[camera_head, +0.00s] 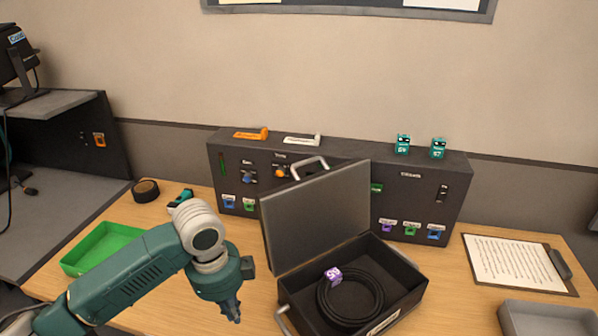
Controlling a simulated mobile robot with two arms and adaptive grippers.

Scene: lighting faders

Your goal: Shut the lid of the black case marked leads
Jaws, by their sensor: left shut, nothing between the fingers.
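The black case (409,299) sits on the wooden table with its lid (318,216) standing open, tilted up along its left and back side. A coiled black cable (350,301) with a purple tag (332,274) lies inside it. A pale label is on the front wall, too small to read. My left gripper (234,313) points down, shut and empty, to the left of the case and apart from the lid. My right gripper is out of view.
A black control panel (455,205) stands behind the case, with two teal blocks (420,146) on top. A green tray (92,250) lies at left. A clipboard (512,263) and grey tray (548,318) are at right. A tape roll (146,190) lies back left.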

